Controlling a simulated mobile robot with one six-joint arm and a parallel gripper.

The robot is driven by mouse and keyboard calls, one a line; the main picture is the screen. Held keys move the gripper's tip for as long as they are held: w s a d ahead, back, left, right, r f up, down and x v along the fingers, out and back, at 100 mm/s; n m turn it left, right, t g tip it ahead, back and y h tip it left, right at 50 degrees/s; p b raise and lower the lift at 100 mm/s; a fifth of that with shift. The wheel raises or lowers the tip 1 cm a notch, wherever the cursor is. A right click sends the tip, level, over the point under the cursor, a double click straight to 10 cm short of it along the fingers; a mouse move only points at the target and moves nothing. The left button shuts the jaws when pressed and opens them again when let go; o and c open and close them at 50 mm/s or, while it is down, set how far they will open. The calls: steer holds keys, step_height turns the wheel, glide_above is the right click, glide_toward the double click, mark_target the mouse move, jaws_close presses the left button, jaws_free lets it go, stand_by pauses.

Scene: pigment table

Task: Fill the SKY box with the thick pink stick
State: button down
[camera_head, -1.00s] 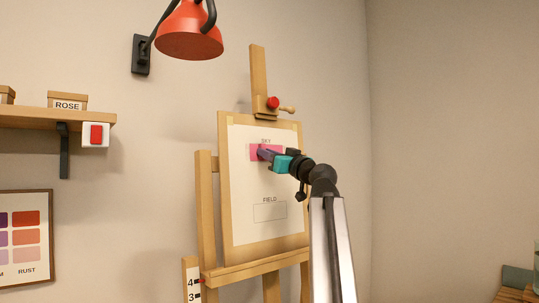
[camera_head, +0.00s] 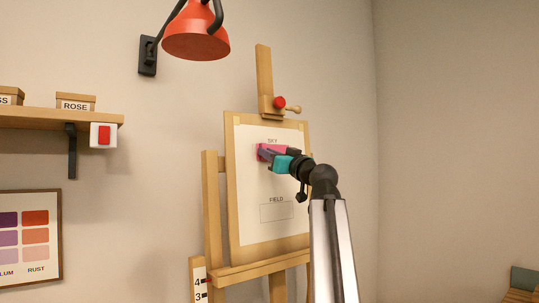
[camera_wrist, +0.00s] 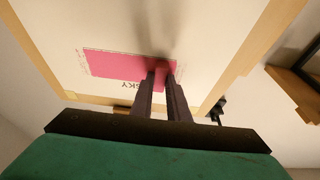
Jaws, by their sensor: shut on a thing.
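The paper (camera_head: 262,215) on the easel board carries a SKY box (camera_head: 262,148) at the top and an empty FIELD box (camera_head: 277,212) below it. The SKY box is covered in solid pink across most of what I can see, also in the wrist view (camera_wrist: 110,63). My gripper (camera_wrist: 162,78) is shut on the thick pink stick (camera_wrist: 160,70), whose end is at the pink area near its right end in the wrist view. Most of the stick is hidden between the fingers. I cannot tell for certain whether its tip touches the paper. The gripper covers part of the SKY box in the head view.
The wooden easel (camera_head: 212,220) stands against the wall. A red lamp (camera_head: 196,38) hangs above left. A shelf (camera_head: 55,118) with a ROSE box (camera_head: 76,102) and a red switch (camera_head: 104,135) is at left, above a colour chart (camera_head: 30,238).

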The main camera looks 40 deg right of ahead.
steer(key=shift+w+a, duration=0.1)
steer(key=shift+a, duration=0.85)
steer(key=s, duration=0.7)
steer(key=shift+a+r+b, duration=0.2)
steer(key=shift+r+b, duration=0.2)
steer(key=shift+b, duration=0.05)
steer(key=shift+w+f, duration=0.15)
stand_by(0.4)
